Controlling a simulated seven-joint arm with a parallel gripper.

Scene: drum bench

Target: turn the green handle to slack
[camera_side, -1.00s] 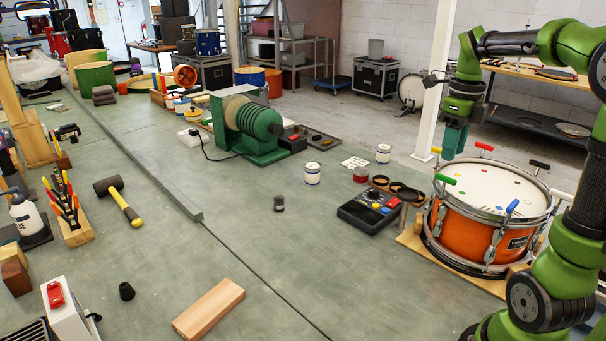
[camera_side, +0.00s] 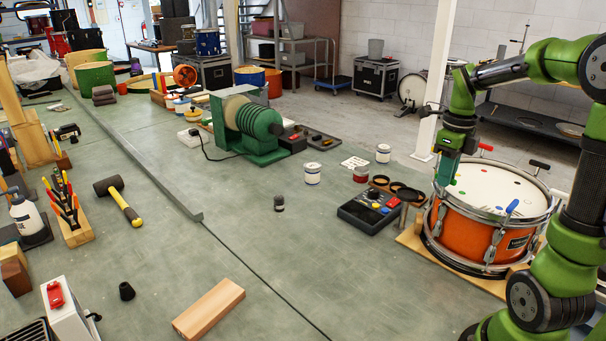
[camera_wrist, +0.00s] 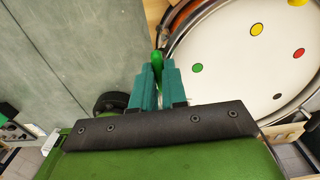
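The orange drum (camera_side: 468,231) stands at the right in the side view, its white head facing up and coloured handles round its rim. The green handle (camera_wrist: 157,62) shows in the wrist view at the drum's rim, between the two teal fingertips of my gripper (camera_wrist: 158,72). In the side view my gripper (camera_side: 445,180) points down at the drum's left rim and mostly hides the green handle. The fingers stand a little apart with the handle between them. I cannot tell whether they press on it.
Red (camera_side: 486,147), black (camera_side: 540,164) and blue (camera_side: 512,206) handles stand on the same rim. A black box with coloured buttons (camera_side: 368,209) and small dark rings lie left of the drum. The bench's middle is mostly clear.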

